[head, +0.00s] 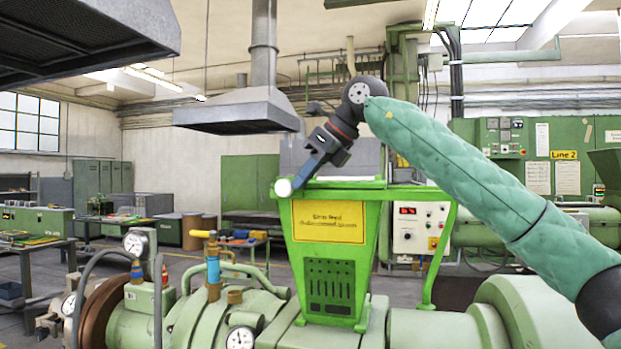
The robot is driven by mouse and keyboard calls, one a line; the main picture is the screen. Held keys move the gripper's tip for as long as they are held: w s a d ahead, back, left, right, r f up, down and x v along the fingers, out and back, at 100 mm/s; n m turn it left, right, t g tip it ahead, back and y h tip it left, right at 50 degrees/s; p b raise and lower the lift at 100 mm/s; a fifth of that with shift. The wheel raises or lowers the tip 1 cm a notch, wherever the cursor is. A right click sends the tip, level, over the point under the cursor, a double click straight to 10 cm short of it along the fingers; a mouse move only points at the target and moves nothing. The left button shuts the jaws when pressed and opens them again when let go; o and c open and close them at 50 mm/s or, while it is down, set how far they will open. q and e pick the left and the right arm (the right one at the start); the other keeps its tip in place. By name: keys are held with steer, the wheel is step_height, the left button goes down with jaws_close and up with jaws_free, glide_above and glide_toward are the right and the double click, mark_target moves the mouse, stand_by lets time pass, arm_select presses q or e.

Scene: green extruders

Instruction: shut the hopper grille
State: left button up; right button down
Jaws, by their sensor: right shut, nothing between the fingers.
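The green hopper (334,270) stands in the middle of the head view on the pale green extruder, with a yellow sign (328,222) on its front. Its top rim is at about the height of my gripper. A flat pale strip shows along the top. I cannot tell whether this is the grille, and I cannot make out any grille bars. A grey panel (362,158) rises behind the rim, partly hidden by my arm; I cannot tell whether it belongs to the hopper. My right gripper (284,188) is shut and empty at the hopper's upper left corner. I cannot tell whether it touches.
A white control box (418,228) with a red display stands right of the hopper. Gauges, pipes and a blue-and-yellow valve (213,265) stand at the lower left. A grey extraction hood (238,110) hangs above to the left. Open air lies left of the hopper.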

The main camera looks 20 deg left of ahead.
arm_select(q)
steer(key=shift+f, duration=0.1)
arm_select(e)
steer(key=shift+a, duration=0.1)
arm_select(q)
step_height(320, 180, up, 6)
steer(key=s+d+b, duration=0.1)
steer(key=d+b, duration=0.1)
steer(key=b, duration=0.1)
steer(key=shift+s+t+h, duration=0.25)
steer(key=shift+t+h, duration=0.05)
steer(key=shift+h, duration=0.1)
arm_select(e)
steer(key=d+f+v, duration=0.1)
steer(key=v, duration=1.2)
steer(key=shift+d+f, duration=0.3)
steer(key=shift+d, duration=0.15)
arm_select(q)
steer(key=shift+d+f, duration=0.1)
arm_select(e)
steer(key=shift+s, duration=0.15)
